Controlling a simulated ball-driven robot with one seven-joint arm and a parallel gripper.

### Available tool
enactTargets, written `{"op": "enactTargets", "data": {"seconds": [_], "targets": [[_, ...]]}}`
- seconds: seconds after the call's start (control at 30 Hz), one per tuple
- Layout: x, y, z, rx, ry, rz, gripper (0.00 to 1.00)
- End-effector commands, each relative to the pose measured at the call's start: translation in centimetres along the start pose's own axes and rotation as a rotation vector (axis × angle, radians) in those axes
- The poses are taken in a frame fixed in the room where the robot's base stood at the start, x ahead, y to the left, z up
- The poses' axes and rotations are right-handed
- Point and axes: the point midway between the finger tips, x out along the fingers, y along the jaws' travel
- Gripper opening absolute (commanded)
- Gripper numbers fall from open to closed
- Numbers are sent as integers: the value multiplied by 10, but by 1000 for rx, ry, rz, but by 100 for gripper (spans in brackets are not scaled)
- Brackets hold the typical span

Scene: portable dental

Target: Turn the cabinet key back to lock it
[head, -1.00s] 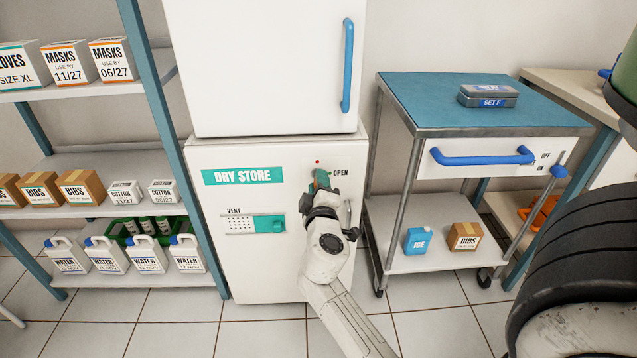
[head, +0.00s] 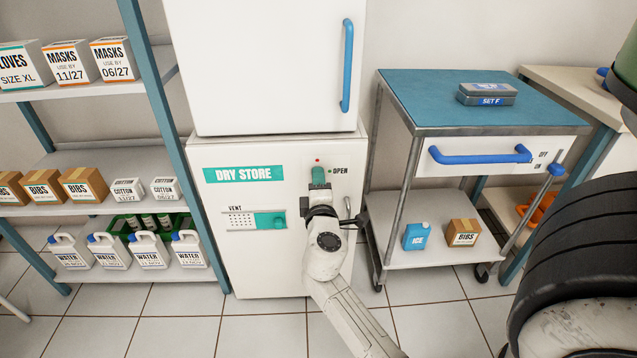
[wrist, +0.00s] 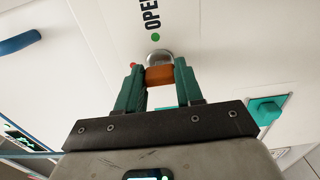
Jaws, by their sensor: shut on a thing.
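The white cabinet marked DRY STORE (head: 244,174) stands in the middle of the head view with its lower door shut. Its key has an orange grip (wrist: 160,76) and sits at a round silver lock (wrist: 159,56). My gripper (head: 319,178) is at the lock, its green fingers shut on the key from both sides. A red dot (head: 318,161) is just above the fingers, and a green dot (head: 330,171) beside the word OPEN is to the right. In the head view my fingers hide the key, so its exact angle is hard to tell.
A teal vent slider (head: 270,221) is left of my wrist on the same door. A blue handle (head: 347,66) is on the upper door. A cart (head: 440,130) stands close on the right, a stocked shelf (head: 95,205) on the left.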

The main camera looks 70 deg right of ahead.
Motion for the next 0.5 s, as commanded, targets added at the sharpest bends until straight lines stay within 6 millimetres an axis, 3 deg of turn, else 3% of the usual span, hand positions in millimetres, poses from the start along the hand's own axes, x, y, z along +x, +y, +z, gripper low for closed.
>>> {"op": "enactTargets", "data": {"seconds": [0.23,0.27,0.5], "targets": [[0,-1,-2,-2,4,-1,6],[0,-1,-2,-2,4,-1,38],[0,-1,-1,-1,2,-1,61]]}}
